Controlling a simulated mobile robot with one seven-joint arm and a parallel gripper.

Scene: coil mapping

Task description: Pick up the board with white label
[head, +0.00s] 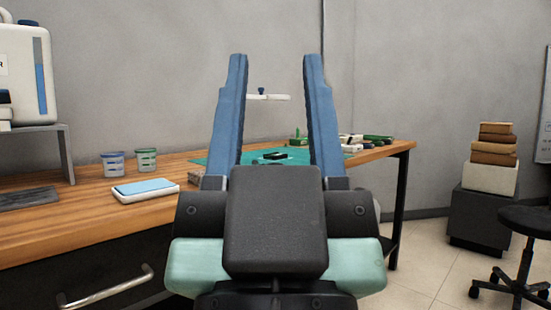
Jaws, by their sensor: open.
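My gripper (275,60) is raised in the middle of the head view. Its two blue fingers are wide apart, with nothing held between them. Beyond it, a green mat (297,155) lies on the wooden workbench. A small dark item (275,156) with a pale part lies on the mat, seen between the fingers. Green pieces (378,138) and white pieces lie in a cluster at the bench's far right end. They are too small for me to tell which is the board with the white label. My fingers and wrist hide part of the mat.
A white tray with a blue top (146,189) and two cups (113,164) stand on the bench at left. A large white container (25,78) stands on a grey stand (68,150). Stacked boxes (492,155) and a black stool (527,222) are at right, with open floor before them.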

